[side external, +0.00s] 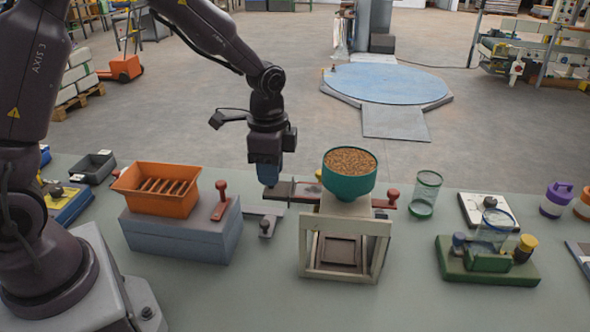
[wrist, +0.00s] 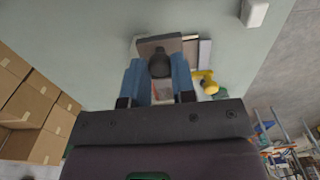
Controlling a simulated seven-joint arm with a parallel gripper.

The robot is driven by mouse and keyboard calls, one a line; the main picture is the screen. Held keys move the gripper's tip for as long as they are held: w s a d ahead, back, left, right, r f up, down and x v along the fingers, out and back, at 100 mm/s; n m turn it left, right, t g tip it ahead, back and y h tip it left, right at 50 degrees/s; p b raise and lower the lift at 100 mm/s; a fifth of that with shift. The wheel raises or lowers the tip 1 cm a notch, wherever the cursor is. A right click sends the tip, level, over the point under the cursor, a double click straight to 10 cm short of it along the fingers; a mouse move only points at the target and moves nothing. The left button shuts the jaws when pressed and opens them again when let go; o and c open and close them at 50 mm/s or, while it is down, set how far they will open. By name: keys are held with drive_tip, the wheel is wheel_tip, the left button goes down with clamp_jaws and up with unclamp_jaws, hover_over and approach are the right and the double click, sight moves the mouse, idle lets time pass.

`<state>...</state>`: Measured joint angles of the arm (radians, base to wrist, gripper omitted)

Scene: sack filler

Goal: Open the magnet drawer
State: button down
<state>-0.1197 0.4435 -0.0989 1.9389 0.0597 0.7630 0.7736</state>
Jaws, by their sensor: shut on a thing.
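In the wrist view, the blue fingers of my gripper (wrist: 160,85) are shut on a dark round knob (wrist: 160,64). A grey-brown plate (wrist: 160,43) lies just beyond the knob. The slide appears to be the magnet drawer, but the pictures do not label it. In the side view the fingers hide the held knob. Whether the drawer is pulled out at all is unclear.
The green hopper (side external: 349,188) full of grain stands on a pale frame (side external: 345,247) to the right. An orange tray (side external: 157,189) with dark bars sits on a grey box (side external: 183,232) to the left. Another dark knob (side external: 266,228) stands in front of my gripper, with a red handle (side external: 220,201) nearby.

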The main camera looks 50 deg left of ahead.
drive_tip(key=s+a, duration=0.2)
drive_tip(key=shift+s+a, duration=0.35)
drive_tip(key=shift+a, duration=0.05)
drive_tip(key=c, duration=0.9)
unclamp_jaws()
drive_tip(key=shift+c, duration=0.2)
wheel_tip(320, 180, up, 13)
